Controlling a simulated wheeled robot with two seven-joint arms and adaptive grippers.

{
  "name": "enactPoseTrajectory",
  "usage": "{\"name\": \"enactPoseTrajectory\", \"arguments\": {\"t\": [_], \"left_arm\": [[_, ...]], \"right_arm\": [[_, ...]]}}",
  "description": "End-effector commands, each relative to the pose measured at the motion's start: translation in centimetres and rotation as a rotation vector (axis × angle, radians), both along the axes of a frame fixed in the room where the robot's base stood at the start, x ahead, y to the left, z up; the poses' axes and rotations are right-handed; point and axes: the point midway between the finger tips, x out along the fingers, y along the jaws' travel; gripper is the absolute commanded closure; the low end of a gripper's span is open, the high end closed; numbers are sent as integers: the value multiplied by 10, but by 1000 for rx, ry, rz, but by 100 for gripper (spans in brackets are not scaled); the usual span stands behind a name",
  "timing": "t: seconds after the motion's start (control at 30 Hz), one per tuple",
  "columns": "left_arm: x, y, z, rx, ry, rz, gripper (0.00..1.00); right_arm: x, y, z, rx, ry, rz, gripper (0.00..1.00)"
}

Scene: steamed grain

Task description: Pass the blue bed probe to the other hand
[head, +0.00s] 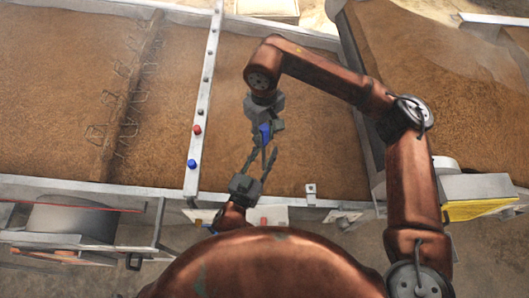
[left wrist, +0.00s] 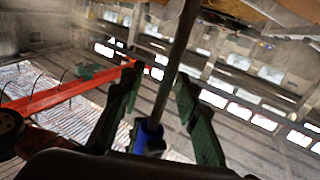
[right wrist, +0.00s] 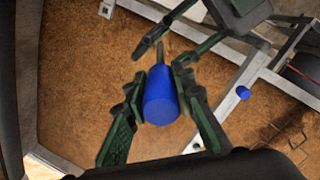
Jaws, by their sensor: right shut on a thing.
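The blue bed probe (head: 265,133) is a blue cylinder with a thin grey rod. My right gripper (head: 266,126) reaches down from above and is shut on the blue cylinder; in the right wrist view the cylinder (right wrist: 161,97) sits between its green fingers, rod pointing away. My left gripper (head: 259,160) comes up from below with its fingers spread on either side of the rod. In the left wrist view a grey rod (left wrist: 175,60) passes between its open fingers (left wrist: 155,85), with a blue piece low between them. I cannot tell whether they touch the rod.
A wide bed of brown grain (head: 310,110) lies behind the grippers. A pale metal rail (head: 205,95) left of them carries a blue knob (head: 192,163) and a red knob (head: 197,129). A metal front ledge (head: 130,190) runs below the bed.

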Motion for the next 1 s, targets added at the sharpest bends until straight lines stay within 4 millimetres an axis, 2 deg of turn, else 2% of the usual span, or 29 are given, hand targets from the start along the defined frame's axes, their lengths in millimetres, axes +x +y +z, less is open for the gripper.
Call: {"name": "enactPoseTrajectory", "arguments": {"t": [0.07, 0.4, 0.67, 0.7, 1.0], "left_arm": [[0, 0, 0, 0, 0, 0, 76], [-1, -1, 0, 0, -1, -2, 99], [-2, -2, 1, -1, -3, -5, 100], [-2, -2, 2, -2, -3, -6, 100], [-1, -1, 1, -1, -3, -2, 100]], "right_arm": [[0, 0, 0, 0, 0, 0, 100], [0, 1, 0, 3, -2, 0, 100], [1, 1, 1, 5, -5, -1, 100], [2, 2, 1, 6, -6, -1, 75], [1, 1, 0, 2, -2, 0, 56]]}}
